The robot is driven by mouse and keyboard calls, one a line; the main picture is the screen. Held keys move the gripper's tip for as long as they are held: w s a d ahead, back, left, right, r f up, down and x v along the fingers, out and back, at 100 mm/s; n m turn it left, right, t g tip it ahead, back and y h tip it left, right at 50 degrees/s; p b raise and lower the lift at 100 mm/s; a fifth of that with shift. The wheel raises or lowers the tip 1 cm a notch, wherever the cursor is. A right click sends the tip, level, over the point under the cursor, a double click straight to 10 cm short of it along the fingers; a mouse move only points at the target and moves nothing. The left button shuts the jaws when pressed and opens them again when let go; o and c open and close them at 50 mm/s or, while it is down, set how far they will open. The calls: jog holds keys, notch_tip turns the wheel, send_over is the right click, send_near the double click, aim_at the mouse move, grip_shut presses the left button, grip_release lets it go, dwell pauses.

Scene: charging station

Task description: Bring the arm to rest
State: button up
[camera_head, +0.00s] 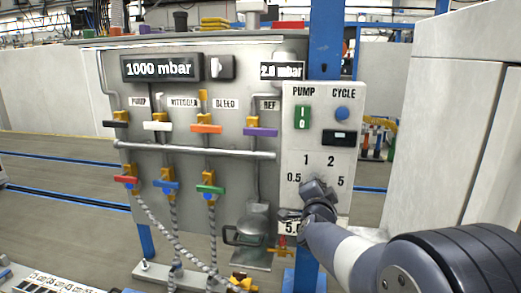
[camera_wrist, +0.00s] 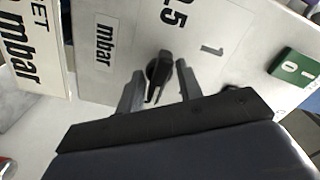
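My gripper (camera_head: 305,203) is in front of the lower part of the light control panel (camera_head: 321,106) in the head view, with the arm reaching in from the lower right. In the wrist view my gripper (camera_wrist: 161,68) has its two fingers apart. A black selector knob (camera_wrist: 158,72) on the panel shows between them, with a visible gap on each side. The fingers seem to hold nothing. I cannot tell how deep the fingertips reach relative to the knob. In the head view my gripper hides the knob and part of the "5.0" readout (camera_head: 291,228).
The panel carries a green pump switch (camera_head: 302,117), a blue cycle button (camera_head: 342,114) and a small dark display (camera_head: 339,138). To the left is a grey board (camera_head: 190,100) with pipes, coloured valves and hanging hoses. A pale cabinet (camera_head: 455,120) stands close on the right.

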jog(key=shift+r+n+p, duration=0.1)
jog(key=shift+n+p, duration=0.9)
jog(key=shift+p, duration=0.15)
